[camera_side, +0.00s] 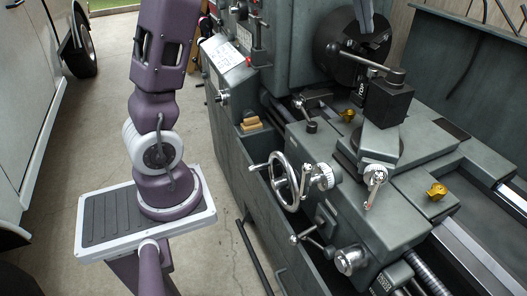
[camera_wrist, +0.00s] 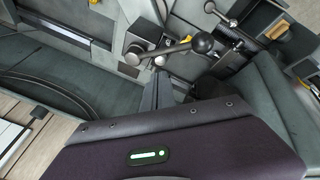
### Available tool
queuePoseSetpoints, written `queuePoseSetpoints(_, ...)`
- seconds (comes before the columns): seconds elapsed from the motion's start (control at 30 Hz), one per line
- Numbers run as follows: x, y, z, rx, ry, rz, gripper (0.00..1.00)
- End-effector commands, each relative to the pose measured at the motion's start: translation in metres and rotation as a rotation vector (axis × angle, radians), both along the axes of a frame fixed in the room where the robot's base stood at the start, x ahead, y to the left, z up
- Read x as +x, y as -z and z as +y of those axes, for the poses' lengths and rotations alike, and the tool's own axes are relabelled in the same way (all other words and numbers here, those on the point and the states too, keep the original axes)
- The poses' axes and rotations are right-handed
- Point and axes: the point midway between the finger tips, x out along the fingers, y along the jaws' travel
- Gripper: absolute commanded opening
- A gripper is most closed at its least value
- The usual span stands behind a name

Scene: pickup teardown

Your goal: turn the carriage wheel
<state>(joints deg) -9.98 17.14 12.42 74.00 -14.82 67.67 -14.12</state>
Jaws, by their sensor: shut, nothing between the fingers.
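The carriage wheel (camera_side: 285,181) is a silver spoked handwheel with a small handle, on the front of the lathe's carriage apron in the side view. I cannot make it out in the wrist view. My gripper (camera_side: 368,28) shows only as grey fingers at the top edge of the side view, in front of the chuck and far above and right of the wheel. In the wrist view my gripper (camera_wrist: 161,78) is shut and empty, with its tips near the tool post lever. It does not touch the wheel.
The lever's dark knob (camera_wrist: 203,43) is close in the wrist view. The chuck (camera_side: 345,48) is behind. A silver dial (camera_side: 323,176) sits right of the wheel.

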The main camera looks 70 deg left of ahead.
Motion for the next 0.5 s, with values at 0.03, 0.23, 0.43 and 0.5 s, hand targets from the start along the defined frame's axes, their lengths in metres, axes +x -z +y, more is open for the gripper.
queuePoseSetpoints(0.03,-0.007,0.039,0.044,-0.108,-0.272,0.098,0.00)
queuePoseSetpoints(0.23,-0.089,0.210,0.160,-0.492,-1.533,0.532,0.00)
queuePoseSetpoints(0.43,-0.162,0.288,0.191,-0.580,-2.296,0.771,0.00)
queuePoseSetpoints(0.5,-0.169,0.296,0.192,-0.580,-2.376,0.795,0.00)
